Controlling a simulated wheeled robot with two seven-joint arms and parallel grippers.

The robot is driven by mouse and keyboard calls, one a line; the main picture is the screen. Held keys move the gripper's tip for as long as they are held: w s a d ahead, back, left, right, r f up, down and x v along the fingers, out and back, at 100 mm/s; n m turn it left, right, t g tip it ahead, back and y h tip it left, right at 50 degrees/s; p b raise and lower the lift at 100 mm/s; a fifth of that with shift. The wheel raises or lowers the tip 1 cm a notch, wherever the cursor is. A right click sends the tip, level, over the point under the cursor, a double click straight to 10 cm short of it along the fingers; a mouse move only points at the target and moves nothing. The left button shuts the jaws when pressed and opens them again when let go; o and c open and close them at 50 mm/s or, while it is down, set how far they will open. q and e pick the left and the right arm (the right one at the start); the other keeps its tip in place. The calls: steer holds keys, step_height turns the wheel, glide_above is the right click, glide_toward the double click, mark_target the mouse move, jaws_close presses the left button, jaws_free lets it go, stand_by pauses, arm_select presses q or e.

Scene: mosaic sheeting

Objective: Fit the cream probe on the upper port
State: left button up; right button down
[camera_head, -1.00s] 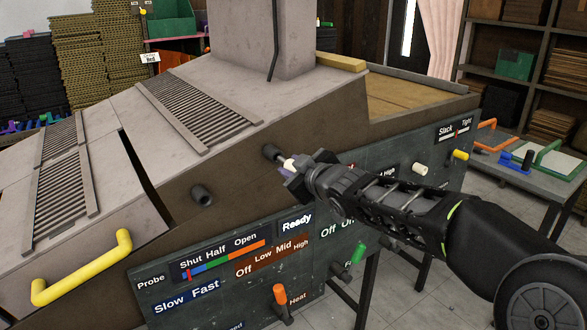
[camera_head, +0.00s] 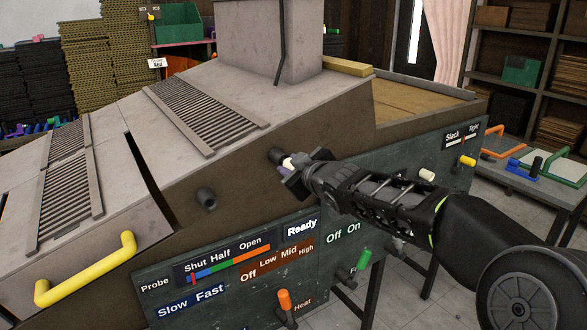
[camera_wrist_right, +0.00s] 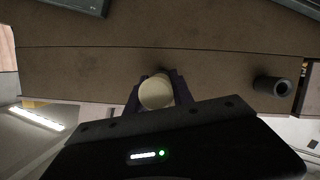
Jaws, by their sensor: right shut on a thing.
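My right gripper (camera_head: 296,178) is shut on the cream probe (camera_head: 288,163), in front of the sloped machine's brown side wall. The probe's cream end points at the upper port (camera_head: 276,155), a dark round stub, and lies right against its mouth in the head view. I cannot tell how far it is in. In the right wrist view the probe (camera_wrist_right: 156,92) shows end-on between the fingers and hides the upper port. The lower port (camera_head: 206,198) is an empty dark stub lower left along the wall; it also shows in the right wrist view (camera_wrist_right: 272,86). My left gripper is out of view.
A dark control panel (camera_head: 190,275) with an orange knob (camera_head: 284,299) and a green knob (camera_head: 364,258) sits below the ports. A yellow handle (camera_head: 88,268) sticks out at left. A side table (camera_head: 548,190) with coloured handles stands at right.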

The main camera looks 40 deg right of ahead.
steer(key=shift+s+r, duration=0.1)
steer(key=shift+s, duration=0.05)
steer(key=shift+s, duration=0.15)
steer(key=shift+s+p, duration=0.6)
steer(key=shift+s, duration=0.85)
